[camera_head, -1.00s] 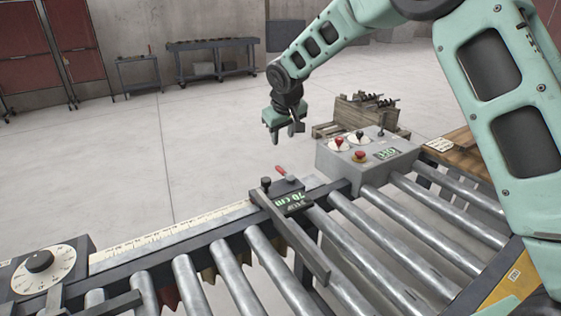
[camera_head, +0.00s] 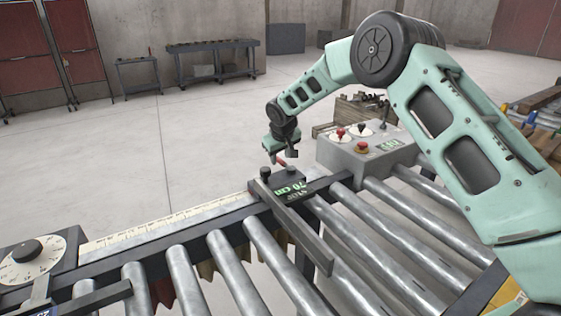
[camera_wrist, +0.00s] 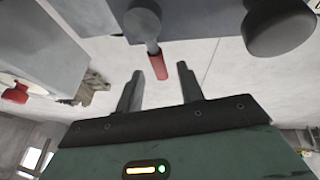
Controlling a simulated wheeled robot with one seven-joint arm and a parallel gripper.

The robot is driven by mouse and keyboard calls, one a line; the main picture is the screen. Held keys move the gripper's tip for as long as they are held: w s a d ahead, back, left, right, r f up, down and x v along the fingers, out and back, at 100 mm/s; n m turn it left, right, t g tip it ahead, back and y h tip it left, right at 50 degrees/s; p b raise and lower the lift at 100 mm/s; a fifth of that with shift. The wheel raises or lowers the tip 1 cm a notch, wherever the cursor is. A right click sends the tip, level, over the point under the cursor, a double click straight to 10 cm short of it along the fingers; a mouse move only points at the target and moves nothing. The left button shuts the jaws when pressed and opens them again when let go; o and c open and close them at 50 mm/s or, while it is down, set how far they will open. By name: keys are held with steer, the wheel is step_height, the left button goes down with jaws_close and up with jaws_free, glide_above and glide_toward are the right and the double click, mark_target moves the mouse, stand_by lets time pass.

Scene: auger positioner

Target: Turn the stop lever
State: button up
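The stop lever has a red grip (camera_head: 281,162) and sticks out from the far side of the dark stop block (camera_head: 292,184), whose display reads 70 cm. In the wrist view the lever's grey shank and red grip (camera_wrist: 158,66) point toward my gripper (camera_wrist: 160,72). My gripper is open, with one finger on each side of the line of the red grip. The grip's end is near the gap between the fingertips, and neither finger visibly touches it. In the head view my gripper (camera_head: 281,154) is right at the lever and partly covers it.
A grey control box (camera_head: 365,152) with red and black knobs stands right of the stop block. A black knob (camera_wrist: 280,28) is close by in the wrist view. Metal rollers (camera_head: 345,235) and a ruler strip (camera_head: 150,232) run along the conveyor. A dial (camera_head: 25,258) is at left.

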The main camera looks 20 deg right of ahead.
steer(key=shift+w+f, duration=0.25)
steer(key=shift+f, duration=0.2)
jaws_close()
